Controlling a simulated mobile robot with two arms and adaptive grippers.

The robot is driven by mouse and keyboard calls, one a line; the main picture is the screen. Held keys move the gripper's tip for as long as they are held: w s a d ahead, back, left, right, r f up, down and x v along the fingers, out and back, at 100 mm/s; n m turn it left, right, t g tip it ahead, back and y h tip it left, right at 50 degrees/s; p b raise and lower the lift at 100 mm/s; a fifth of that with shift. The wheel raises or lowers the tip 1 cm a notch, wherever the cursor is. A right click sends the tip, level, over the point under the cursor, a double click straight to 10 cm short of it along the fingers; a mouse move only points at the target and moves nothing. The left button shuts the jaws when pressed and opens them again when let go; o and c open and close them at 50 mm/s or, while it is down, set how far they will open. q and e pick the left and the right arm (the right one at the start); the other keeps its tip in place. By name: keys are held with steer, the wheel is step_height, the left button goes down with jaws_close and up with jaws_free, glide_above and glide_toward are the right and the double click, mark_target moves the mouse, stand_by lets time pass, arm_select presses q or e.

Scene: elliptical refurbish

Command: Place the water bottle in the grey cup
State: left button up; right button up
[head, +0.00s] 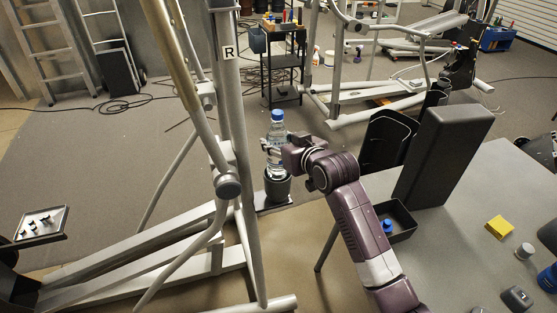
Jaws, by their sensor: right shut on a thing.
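The water bottle (277,130) is clear with a blue cap and stands upright. My right gripper (271,146) is shut around its middle, reaching in from the right. The dark grey cup (277,189) is directly below the bottle, on a small flat support by the exercise machine. The bottle's lower end meets the cup's mouth; I cannot tell how far inside it sits. My left gripper is not in view.
The elliptical machine's grey posts (236,110) stand close left of the bottle. At right, a table (455,220) holds a black bin (402,222), a dark upright block (443,155), a yellow block (499,227) and small items. A tool cart (283,62) stands behind.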

mark_target(279, 162)
step_height(279, 162, down, 3)
steer(key=shift+f+p, duration=0.4)
steer(key=shift+f, duration=1.75)
steer(key=o, duration=1.7)
steer(key=shift+f, duration=0.1)
steer(key=shift+c, duration=0.2)
steer(key=shift+s, duration=0.1)
steer(key=b+v, duration=0.1)
steer(key=v, duration=1.1)
